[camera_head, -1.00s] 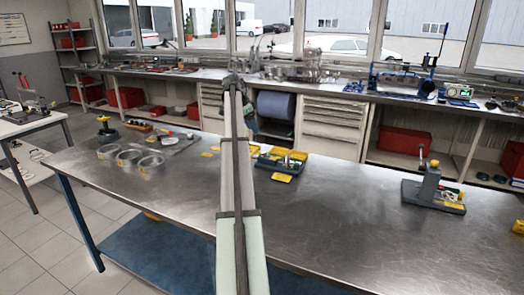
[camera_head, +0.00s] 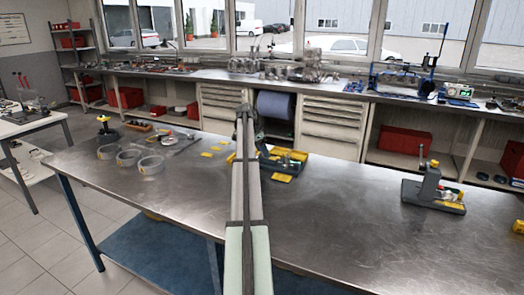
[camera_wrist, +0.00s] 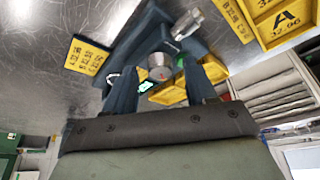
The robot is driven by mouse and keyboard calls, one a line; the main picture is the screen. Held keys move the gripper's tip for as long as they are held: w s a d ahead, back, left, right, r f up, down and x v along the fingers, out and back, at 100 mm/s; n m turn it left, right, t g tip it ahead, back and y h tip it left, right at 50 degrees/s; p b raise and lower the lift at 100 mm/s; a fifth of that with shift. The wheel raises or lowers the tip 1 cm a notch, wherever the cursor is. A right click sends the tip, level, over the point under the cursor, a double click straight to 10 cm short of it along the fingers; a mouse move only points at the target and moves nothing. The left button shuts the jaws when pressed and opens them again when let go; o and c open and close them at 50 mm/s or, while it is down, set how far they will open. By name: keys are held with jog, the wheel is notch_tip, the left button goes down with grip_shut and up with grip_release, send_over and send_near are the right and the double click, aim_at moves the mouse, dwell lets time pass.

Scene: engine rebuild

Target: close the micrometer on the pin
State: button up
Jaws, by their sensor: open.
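The micrometer (camera_wrist: 161,66) shows in the wrist view as a round metal end on a dark blue-grey body with a small lit display. A shiny metal cylinder (camera_wrist: 187,23) lies beyond it; I cannot tell whether this is the pin or part of the micrometer. My gripper (camera_wrist: 163,78) is open, with one dark finger on each side of the round end. I cannot tell whether either finger touches it. In the head view my arm hides the gripper and most of the micrometer, beside a grey-green tray (camera_head: 296,155) with yellow compartments.
A yellow lettered card (camera_wrist: 87,55) lies on the steel bench (camera_head: 340,215); yellow bins marked A (camera_wrist: 283,20) are at upper right. Several metal rings (camera_head: 150,164) stand at left, and a grey fixture (camera_head: 430,188) at right. The bench front is clear.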

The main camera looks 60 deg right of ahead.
jog(key=shift+f, duration=0.2)
grip_shut()
dwell(0.5)
